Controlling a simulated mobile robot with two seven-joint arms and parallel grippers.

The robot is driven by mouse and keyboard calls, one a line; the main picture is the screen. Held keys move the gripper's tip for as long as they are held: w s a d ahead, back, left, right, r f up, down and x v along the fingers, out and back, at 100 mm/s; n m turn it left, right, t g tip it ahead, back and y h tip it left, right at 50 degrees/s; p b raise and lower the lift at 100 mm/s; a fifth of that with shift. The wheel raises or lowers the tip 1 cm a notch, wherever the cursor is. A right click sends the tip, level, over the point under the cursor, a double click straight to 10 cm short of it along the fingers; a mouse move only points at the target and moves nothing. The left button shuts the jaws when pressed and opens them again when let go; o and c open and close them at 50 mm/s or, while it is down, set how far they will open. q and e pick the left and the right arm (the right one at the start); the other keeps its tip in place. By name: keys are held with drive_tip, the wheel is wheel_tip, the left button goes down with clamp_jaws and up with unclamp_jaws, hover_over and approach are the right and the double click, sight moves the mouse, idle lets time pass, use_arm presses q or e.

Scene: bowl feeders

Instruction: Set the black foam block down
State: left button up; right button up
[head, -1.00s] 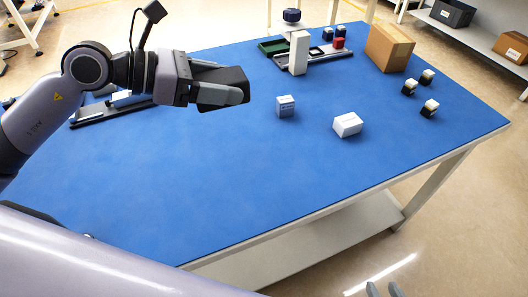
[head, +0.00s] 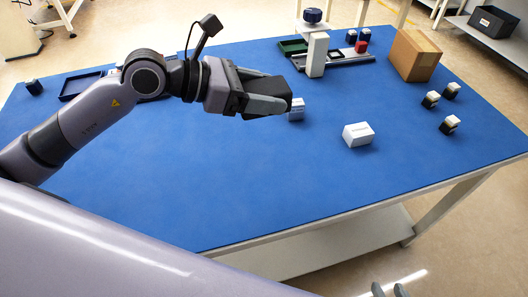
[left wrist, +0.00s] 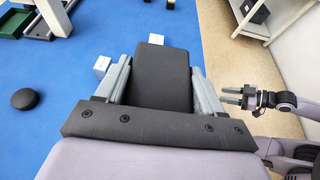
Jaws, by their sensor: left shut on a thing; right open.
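The black foam block (head: 270,85) is held between the fingers of my left gripper (head: 268,103), above the blue table mat. In the left wrist view the foam block (left wrist: 160,78) lies lengthwise between the two grey fingers, its far end reaching past them. My left gripper (left wrist: 158,85) is shut on it. In the head view the block and fingers partly cover a small white box (head: 298,112). My right gripper (head: 388,291) shows only as fingertips at the bottom edge; in the left wrist view it (left wrist: 232,95) is open and empty, off the table.
Another white box (head: 357,135) lies right of the block. A tall white box (head: 317,55), a green tray (head: 292,47) and a cardboard box (head: 414,55) stand at the back. Several black-and-white pieces (head: 449,124) stand at right. The front mat (head: 230,190) is clear.

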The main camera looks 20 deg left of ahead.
use_arm(q)
drive_tip(key=b, duration=0.1)
hover_over(263, 161)
wheel_tip(263, 161, down, 12)
drive_tip(key=shift+r, duration=0.1)
wheel_tip(263, 161, down, 4)
drive_tip(key=shift+r+b, duration=0.15)
drive_tip(key=shift+b, duration=0.4)
drive_tip(key=shift+f, duration=0.2)
drive_tip(key=shift+f, duration=0.15)
drive_tip(key=o, duration=1)
